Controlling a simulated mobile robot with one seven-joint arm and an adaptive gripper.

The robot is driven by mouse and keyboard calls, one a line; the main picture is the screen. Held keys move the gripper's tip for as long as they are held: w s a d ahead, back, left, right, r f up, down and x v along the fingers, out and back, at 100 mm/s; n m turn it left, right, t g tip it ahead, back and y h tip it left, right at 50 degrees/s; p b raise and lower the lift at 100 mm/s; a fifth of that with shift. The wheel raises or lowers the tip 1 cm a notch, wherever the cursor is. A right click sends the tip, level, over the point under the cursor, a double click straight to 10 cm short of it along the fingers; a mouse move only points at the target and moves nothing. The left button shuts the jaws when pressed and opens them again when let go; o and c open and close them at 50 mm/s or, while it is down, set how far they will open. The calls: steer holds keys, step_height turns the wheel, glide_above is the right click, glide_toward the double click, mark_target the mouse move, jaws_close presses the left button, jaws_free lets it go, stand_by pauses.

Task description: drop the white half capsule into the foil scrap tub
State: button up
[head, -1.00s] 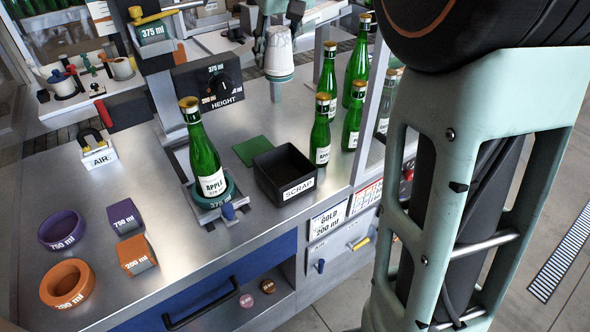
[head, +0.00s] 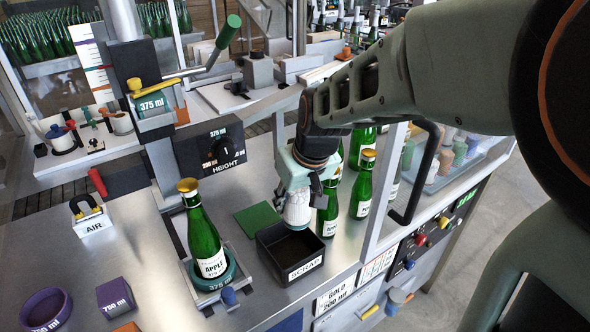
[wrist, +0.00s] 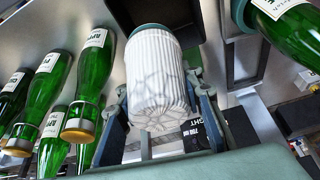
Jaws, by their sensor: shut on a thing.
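The white half capsule (head: 297,209) is a pleated white cup with a teal band at its lower end. My gripper (head: 298,192) is shut on it and holds it upright over the back part of the black scrap tub (head: 302,269). Whether its lower end is below the tub's rim I cannot tell. In the wrist view, the capsule (wrist: 157,80) sits between the two fingers of my gripper (wrist: 164,112), with its creased closed end towards the camera. The tub's inside is dark, and I see nothing lying in it.
A green bottle (head: 205,240) stands in a holder left of the tub. Several green bottles (head: 362,184) stand close to the right of my gripper. A green pad (head: 257,219) lies behind the tub. The height dial box (head: 210,146) stands at the back left.

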step_height(320, 180, down, 5)
steer(key=b, duration=0.3)
steer(key=shift+f, duration=0.2)
steer(key=o, duration=0.8)
steer(key=shift+c, duration=0.2)
